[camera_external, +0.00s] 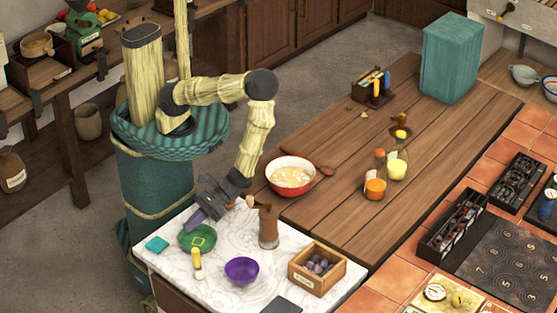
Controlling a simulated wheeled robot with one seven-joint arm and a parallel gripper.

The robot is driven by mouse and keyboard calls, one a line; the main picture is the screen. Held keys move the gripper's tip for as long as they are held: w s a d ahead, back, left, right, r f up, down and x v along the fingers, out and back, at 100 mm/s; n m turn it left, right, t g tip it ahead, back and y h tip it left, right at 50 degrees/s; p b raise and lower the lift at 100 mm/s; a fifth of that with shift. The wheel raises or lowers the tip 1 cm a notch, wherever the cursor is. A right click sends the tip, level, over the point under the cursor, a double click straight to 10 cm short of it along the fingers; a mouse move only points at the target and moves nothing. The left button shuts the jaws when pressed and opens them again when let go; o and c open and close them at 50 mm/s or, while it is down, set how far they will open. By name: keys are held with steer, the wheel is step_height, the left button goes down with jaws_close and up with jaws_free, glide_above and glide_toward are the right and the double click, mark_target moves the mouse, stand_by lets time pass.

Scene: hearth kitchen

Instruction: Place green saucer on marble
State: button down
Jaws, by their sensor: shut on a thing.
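The fingertips overlap the rim, so the exact grip is hard to see. I cannot tell whether the saucer rests on the marble or hangs just above it.
A teal block (157,244) lies left of the saucer and a yellow-topped shaker (197,259) stands close in front. A purple bowl (242,271), a brown mill (268,229) and a wooden box (316,269) stand to the right. A red-rimmed bowl (290,176) is on the wooden table.

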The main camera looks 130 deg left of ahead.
steer(key=c, duration=1.6)
jaws_free()
steer(key=v, duration=1.2)
